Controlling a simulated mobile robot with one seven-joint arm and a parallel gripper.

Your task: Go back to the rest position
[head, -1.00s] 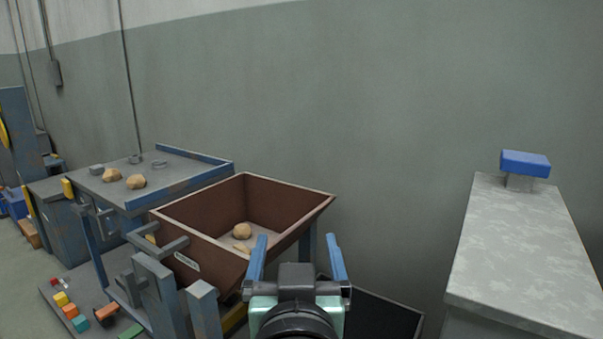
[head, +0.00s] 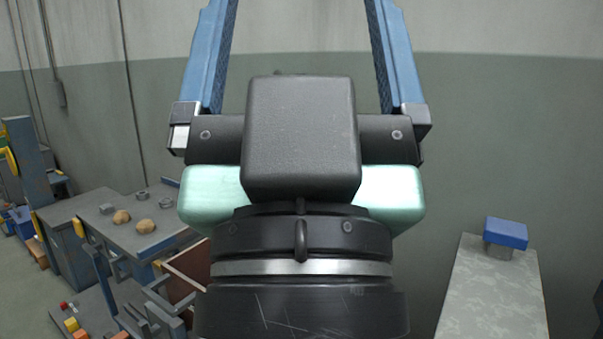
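My gripper (head: 302,40) is raised close in front of the head camera and fills the middle of the view. Its two blue fingers stand wide apart and point up, with only the wall visible between them. It holds nothing that I can see; the fingertips run past the top edge of the frame. It hides most of the brown bin (head: 187,272), of which only the left part shows.
A grey-blue workbench (head: 88,212) at left carries tan lumps (head: 145,226) and small grey pieces. Coloured blocks (head: 72,325) lie low at left. A pale counter (head: 492,295) with a blue-topped block (head: 506,233) stands at right.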

